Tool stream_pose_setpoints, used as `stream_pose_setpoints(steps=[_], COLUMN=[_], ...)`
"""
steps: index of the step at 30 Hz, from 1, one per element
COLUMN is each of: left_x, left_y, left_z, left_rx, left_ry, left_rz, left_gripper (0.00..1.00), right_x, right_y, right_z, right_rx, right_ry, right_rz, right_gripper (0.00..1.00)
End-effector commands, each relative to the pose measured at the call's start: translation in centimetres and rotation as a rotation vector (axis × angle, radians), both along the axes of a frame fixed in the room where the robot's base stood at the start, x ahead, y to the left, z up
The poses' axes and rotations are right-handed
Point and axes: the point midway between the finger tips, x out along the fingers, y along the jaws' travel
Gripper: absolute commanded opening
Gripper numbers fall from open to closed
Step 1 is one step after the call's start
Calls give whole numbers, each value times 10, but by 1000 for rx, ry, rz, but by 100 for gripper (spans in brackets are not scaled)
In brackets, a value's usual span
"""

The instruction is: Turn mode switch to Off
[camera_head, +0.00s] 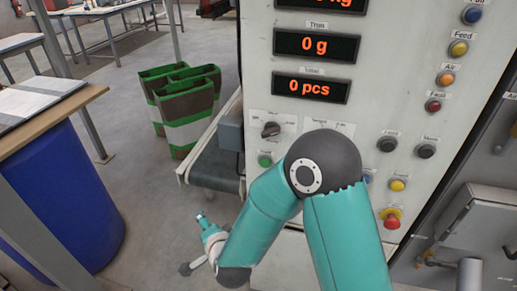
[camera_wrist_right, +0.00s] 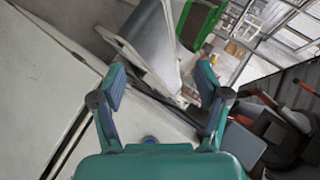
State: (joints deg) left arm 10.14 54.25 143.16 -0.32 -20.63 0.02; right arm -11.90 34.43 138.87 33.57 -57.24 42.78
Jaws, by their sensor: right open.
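The mode switch, a dark rotary knob (camera_head: 271,129), sits on the pale control panel (camera_head: 220,15), below the lower display and above a green button (camera_head: 265,160). Its label is too small to read, so I cannot tell its position. My right arm crosses in front of the panel. Its gripper (camera_head: 204,243) hangs low to the left, below and apart from the knob, over the floor beside the machine. In the right wrist view the gripper (camera_wrist_right: 161,80) is open with nothing between its fingers, and the knob does not show. My left gripper is not in view.
A conveyor (camera_head: 215,165) runs beside the cabinet, with green-striped crates (camera_head: 180,105) behind it. A blue drum (camera_head: 65,195) stands left under a table. Several buttons and a red emergency stop (camera_head: 391,222) are on the panel's right. Floor between drum and conveyor is clear.

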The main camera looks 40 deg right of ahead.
Motion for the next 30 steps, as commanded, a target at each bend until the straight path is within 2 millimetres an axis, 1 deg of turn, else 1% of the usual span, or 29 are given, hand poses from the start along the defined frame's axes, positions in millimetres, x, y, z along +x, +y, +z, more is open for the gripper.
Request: stream_pose_setpoints(steps=[1, 2, 3, 5, 6, 8, 9, 12, 13, 15, 17, 20, 23, 30], left_x=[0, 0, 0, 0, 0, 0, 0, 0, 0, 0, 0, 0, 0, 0], left_y=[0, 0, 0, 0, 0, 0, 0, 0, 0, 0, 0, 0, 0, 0], left_z=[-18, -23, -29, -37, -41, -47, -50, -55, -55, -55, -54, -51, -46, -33], left_rx=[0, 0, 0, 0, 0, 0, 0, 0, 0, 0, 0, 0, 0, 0], left_ry=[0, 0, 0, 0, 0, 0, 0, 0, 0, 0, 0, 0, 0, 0], left_rz=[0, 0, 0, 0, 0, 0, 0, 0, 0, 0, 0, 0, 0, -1], left_gripper=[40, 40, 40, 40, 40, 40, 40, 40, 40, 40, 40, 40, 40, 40], right_x=[10, 10, 4, -14, -30, -56, -72, -105, -112, -122, -124, -119, -109, -76], right_y=[4, 2, -2, -9, -14, -22, -27, -36, -38, -42, -46, -54, -66, -105], right_z=[44, 72, 107, 151, 175, 201, 214, 234, 238, 243, 246, 247, 247, 248], right_rx=[114, 194, 307, 476, 582, 722, 800, 937, 964, 1003, 1016, 1016, 1012, 1009], right_ry=[-184, -288, -421, -602, -708, -842, -913, -1039, -1064, -1101, -1117, -1121, -1120, -1119], right_rz=[-146, -245, -364, -521, -612, -726, -790, -902, -926, -962, -975, -982, -982, -984], right_gripper=[75, 75, 75, 75, 75, 75, 75, 75, 75, 75, 75, 75, 75, 75])
